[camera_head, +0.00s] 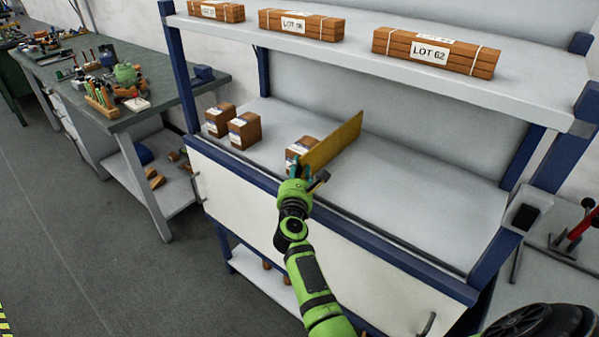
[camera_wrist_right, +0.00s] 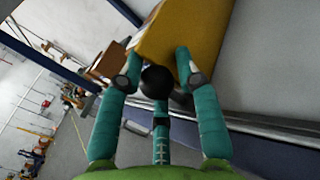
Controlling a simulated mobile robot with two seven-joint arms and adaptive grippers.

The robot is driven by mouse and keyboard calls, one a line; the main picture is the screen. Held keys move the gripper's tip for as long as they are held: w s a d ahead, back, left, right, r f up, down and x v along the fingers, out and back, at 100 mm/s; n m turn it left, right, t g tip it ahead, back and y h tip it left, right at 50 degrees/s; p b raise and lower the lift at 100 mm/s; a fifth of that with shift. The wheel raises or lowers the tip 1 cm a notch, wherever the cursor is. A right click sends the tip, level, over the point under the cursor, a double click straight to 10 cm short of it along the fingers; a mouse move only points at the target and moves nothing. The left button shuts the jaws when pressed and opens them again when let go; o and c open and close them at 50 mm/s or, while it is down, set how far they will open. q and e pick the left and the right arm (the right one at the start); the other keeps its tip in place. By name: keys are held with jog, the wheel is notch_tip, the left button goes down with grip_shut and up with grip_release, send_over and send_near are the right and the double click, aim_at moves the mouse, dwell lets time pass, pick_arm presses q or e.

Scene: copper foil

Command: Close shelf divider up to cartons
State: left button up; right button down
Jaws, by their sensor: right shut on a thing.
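The shelf divider (camera_head: 334,142) is a yellow upright panel standing on the grey middle shelf (camera_head: 410,190). My right gripper (camera_head: 304,176) is at its front end and shut on it. In the right wrist view the divider (camera_wrist_right: 200,28) lies between the teal fingers of the gripper (camera_wrist_right: 158,75). One brown carton (camera_head: 297,150) with a white label stands just left of the divider, partly hidden by it; I cannot tell whether they touch. Two more cartons, one (camera_head: 244,130) and another (camera_head: 219,119), stand further left with a gap between. My left gripper is not in view.
Bundles of brown boards lie on the upper shelf, one labelled LOT 62 (camera_head: 435,52). Blue posts frame the shelf unit, with a post (camera_head: 480,265) at right. The middle shelf right of the divider is clear. A cluttered workbench (camera_head: 120,115) stands at left.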

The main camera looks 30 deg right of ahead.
jog(key=shift+a+r, duration=0.1)
jog(key=c, duration=0.9)
grip_release()
jog(key=shift+c, duration=0.2)
notch_tip(320, 180, up, 10)
jog(key=shift+r, duration=0.1)
